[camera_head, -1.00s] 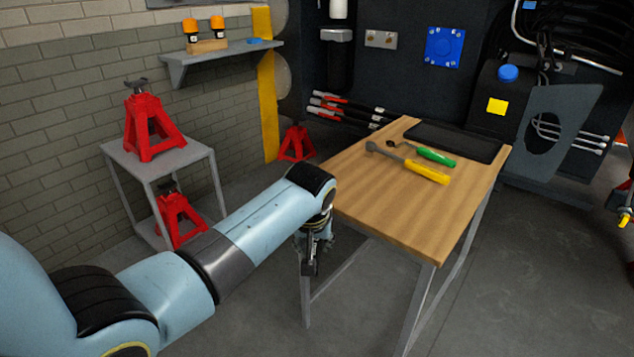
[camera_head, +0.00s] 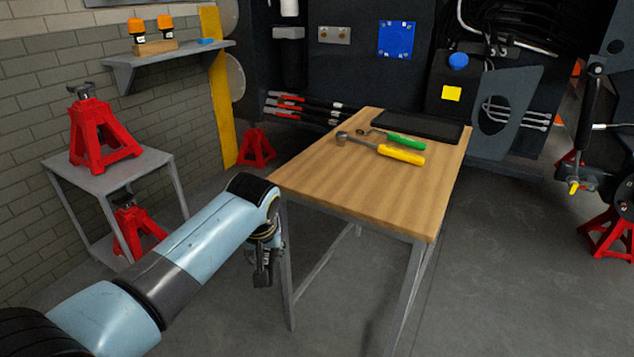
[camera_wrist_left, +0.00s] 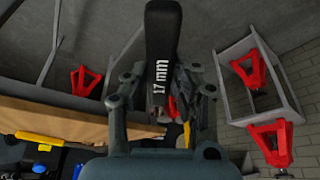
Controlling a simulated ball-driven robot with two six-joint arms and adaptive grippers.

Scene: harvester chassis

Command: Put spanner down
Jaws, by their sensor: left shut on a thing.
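My left gripper (camera_head: 262,272) hangs beside the left front side of the wooden table (camera_head: 370,195), below its top. In the left wrist view the left gripper (camera_wrist_left: 165,95) is shut on a dark spanner (camera_wrist_left: 163,45) marked "17 mm". In the head view the spanner is hardly visible, mostly hidden by the wrist. A yellow-handled tool (camera_head: 400,154) and a green-handled tool (camera_head: 405,141) lie on the table near its back, in front of a black tray (camera_head: 422,125). My right gripper is not in view.
The front half of the tabletop is bare. A grey stand (camera_head: 110,172) with red jacks (camera_head: 103,135) is at the left. The dark harvester chassis (camera_head: 355,70) stands behind the table. A red jack stand (camera_head: 612,232) is at the right.

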